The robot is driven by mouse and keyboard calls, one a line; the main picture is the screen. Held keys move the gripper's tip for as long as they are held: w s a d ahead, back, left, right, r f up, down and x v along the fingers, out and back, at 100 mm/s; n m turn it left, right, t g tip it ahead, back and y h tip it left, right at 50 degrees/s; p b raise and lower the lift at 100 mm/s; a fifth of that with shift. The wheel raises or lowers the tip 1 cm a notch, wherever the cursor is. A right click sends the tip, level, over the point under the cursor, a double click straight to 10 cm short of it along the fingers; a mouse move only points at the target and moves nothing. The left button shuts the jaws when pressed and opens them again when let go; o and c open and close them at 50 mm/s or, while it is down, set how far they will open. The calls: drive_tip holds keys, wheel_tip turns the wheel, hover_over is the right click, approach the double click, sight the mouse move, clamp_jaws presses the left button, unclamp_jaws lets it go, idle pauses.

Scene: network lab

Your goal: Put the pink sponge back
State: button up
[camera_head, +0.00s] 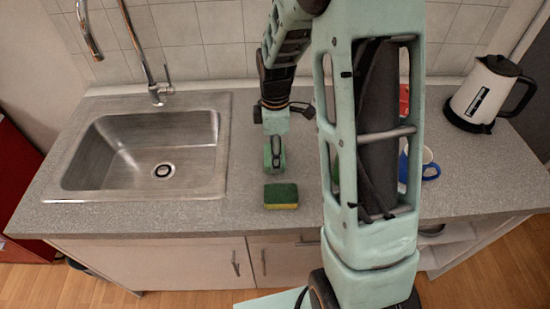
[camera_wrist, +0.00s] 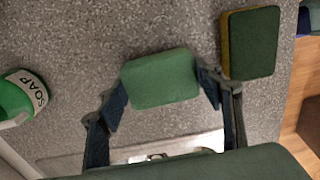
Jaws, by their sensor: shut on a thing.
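In the wrist view, my gripper (camera_wrist: 162,88) is shut on a green-faced sponge (camera_wrist: 160,78), with one finger at each side of it. No pink shows on this sponge; its other faces are hidden. I cannot tell whether it touches the counter. A second sponge (camera_wrist: 252,43), dark green with a yellow layer, lies just beside it; in the head view this sponge (camera_head: 281,196) lies near the counter's front edge, right of the sink. There my gripper (camera_head: 275,160) points down just behind it, and the held sponge is hard to make out.
The steel sink (camera_head: 155,150) is to the left of my gripper, with its tap (camera_head: 157,85) behind. A green soap bottle (camera_wrist: 20,97) shows in the wrist view. A kettle (camera_head: 485,95) and a blue-and-white cup (camera_head: 428,165) stand right. My arm hides the middle counter.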

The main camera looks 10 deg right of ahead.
drive_tip(key=shift+f, duration=0.55)
drive_tip(key=shift+f, duration=0.15)
drive_tip(key=o, duration=1.1)
wheel_tip(320, 180, up, 12)
drive_tip(key=shift+r+b, duration=0.2)
drive_tip(key=shift+b, duration=0.2)
